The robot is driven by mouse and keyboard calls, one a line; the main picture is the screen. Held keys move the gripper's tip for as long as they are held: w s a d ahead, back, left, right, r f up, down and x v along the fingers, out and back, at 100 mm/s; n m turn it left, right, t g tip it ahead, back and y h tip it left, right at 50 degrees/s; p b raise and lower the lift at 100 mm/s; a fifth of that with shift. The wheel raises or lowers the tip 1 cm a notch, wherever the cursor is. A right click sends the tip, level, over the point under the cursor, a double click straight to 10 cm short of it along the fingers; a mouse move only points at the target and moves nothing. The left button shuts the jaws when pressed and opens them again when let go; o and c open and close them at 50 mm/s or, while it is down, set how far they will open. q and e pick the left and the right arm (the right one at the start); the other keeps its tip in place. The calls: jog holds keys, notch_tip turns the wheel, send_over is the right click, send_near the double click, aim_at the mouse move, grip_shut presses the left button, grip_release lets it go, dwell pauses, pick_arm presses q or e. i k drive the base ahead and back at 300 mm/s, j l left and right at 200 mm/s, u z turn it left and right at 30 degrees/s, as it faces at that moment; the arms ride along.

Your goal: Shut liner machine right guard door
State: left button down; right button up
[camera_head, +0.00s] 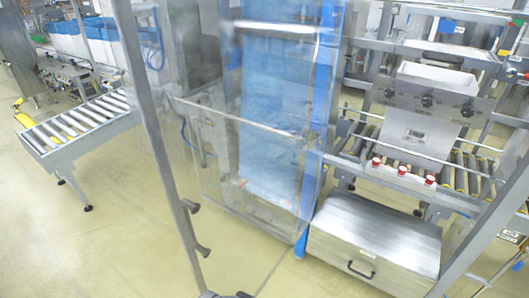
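A clear guard panel (245,165) with thin metal edges stands in front of the liner machine, whose blue film (280,110) shows through it. A long grey metal post (158,140) with small handle-like brackets (197,228) runs down left of the panel, close to me. It looks like the edge of an open guard door, but I cannot tell for sure which door it belongs to. Another slanted grey bar (485,230) crosses the lower right. Neither of my grippers can be made out. A small dark part shows at the bottom edge, too cut off to identify.
A roller conveyor (80,128) stands at the left. A metal drawer box (375,245) sits on the floor under the machine's right side, below red buttons (402,170) and rollers. The yellowish floor (110,240) is clear at the lower left.

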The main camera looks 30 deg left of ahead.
aim_at(300, 217)
jog(key=k+j+z, duration=0.1)
jog(key=j, duration=0.25)
jog(key=k+j+z, duration=0.15)
jog(key=j, duration=0.15)
jog(key=k+j+z, duration=0.1)
jog(key=j, duration=0.2)
jog(key=j+z, duration=0.3)
jog(key=j, duration=0.75)
jog(key=i+j+z, duration=0.1)
jog(key=i+j, duration=0.25)
jog(key=j, duration=0.2)
